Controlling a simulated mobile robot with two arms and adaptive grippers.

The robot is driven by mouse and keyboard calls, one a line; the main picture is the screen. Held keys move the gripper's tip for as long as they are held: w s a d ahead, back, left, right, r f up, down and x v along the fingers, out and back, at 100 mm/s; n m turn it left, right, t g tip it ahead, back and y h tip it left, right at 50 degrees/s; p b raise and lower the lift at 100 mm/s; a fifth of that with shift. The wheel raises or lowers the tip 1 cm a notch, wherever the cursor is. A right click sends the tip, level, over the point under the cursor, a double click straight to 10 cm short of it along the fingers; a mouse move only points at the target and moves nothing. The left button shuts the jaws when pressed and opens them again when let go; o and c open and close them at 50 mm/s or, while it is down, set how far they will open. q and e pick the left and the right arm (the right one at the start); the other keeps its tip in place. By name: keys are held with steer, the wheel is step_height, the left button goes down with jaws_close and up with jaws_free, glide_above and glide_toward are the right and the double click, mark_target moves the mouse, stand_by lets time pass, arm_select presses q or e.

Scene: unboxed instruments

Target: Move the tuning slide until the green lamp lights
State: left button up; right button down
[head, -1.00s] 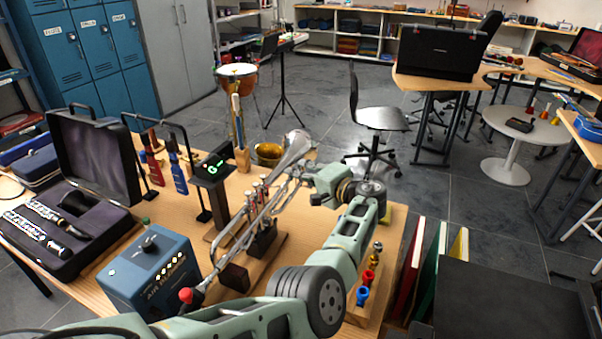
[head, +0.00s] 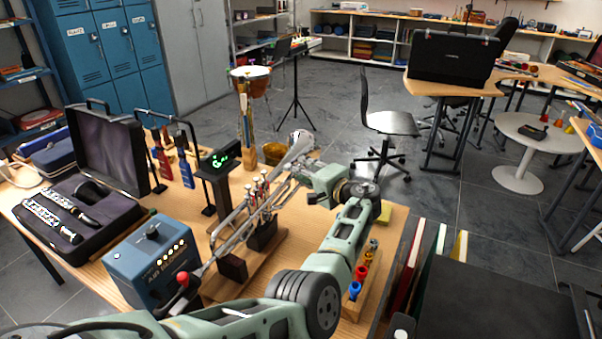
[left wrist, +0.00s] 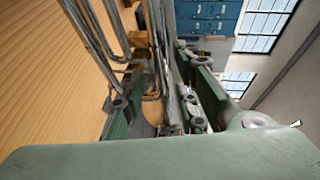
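A silver trumpet (head: 257,207) rests on a wooden stand (head: 240,275) on the workbench, bell toward the back. A black tuner (head: 217,178) beside it shows green marks on its display; I cannot tell whether a separate lamp is lit. My left arm reaches in from below and bends back to the trumpet. My left gripper (head: 302,181) is at the trumpet's bell-side tubing, partly hidden in the head view. In the left wrist view its dark green fingers (left wrist: 162,95) flank thin metal tubing; whether they press on the slide is unclear. My right gripper is out of view.
An open case (head: 95,225) with clarinet parts lies left. A wooden rack (head: 362,290) of coloured mouthpieces is right of my arm. A kettle drum (head: 250,82) stands behind.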

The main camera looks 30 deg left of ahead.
arm_select(q)
steer(key=v, duration=0.7)
steer(key=shift+d, duration=0.25)
